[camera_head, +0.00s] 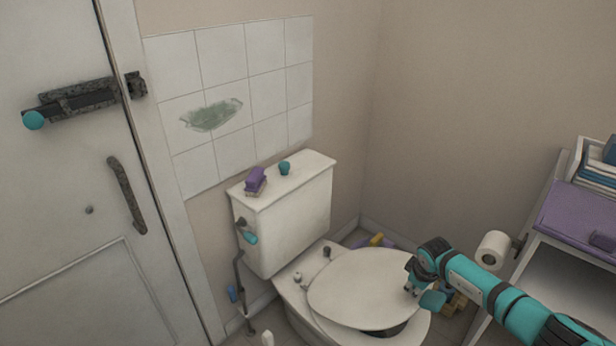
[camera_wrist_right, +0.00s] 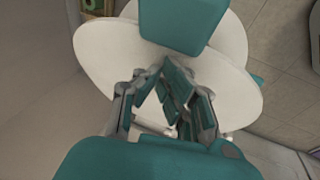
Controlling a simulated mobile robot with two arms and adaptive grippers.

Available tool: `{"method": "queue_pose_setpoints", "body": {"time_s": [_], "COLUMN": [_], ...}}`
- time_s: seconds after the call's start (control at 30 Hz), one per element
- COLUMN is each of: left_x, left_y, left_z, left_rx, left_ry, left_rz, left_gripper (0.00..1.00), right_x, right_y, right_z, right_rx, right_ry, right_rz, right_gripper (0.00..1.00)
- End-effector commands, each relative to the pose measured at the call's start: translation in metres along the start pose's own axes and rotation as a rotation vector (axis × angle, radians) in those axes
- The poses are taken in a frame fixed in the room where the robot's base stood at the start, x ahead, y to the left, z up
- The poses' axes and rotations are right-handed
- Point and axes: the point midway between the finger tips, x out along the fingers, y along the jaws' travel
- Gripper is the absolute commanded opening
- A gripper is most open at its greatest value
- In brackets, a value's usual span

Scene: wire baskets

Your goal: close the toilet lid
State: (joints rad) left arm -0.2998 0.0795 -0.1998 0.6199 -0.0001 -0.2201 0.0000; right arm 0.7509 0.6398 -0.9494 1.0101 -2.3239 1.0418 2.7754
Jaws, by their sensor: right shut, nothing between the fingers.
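The white oval toilet lid (camera_head: 362,289) is hinged in front of the cistern. It is tilted low over the bowl, with a dark gap showing between its front edge and the white rim (camera_head: 414,328). My right gripper (camera_head: 413,288) is shut and empty at the lid's right edge; whether it touches the lid is unclear. In the right wrist view the gripper's fingers (camera_wrist_right: 168,95) show in front of the white lid (camera_wrist_right: 110,62). My left gripper is not in view.
The cistern (camera_head: 290,220) carries a purple item (camera_head: 256,180) and a teal cup (camera_head: 284,168). Small items lie on the floor behind the toilet. A door (camera_head: 70,200) is at the left.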

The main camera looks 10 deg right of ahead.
Motion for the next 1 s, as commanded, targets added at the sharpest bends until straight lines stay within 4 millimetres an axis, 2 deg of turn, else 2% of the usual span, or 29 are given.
{"method": "queue_pose_setpoints", "body": {"time_s": [1.0], "left_x": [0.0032], "left_y": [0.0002], "left_z": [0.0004], "left_rx": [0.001], "left_ry": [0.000], "left_rz": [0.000], "left_gripper": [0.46], "right_x": [0.0074], "right_y": [-0.0023], "right_z": [0.0011], "right_rx": [-0.001], "right_ry": [0.000], "right_rz": [-0.001], "right_gripper": [0.00]}}
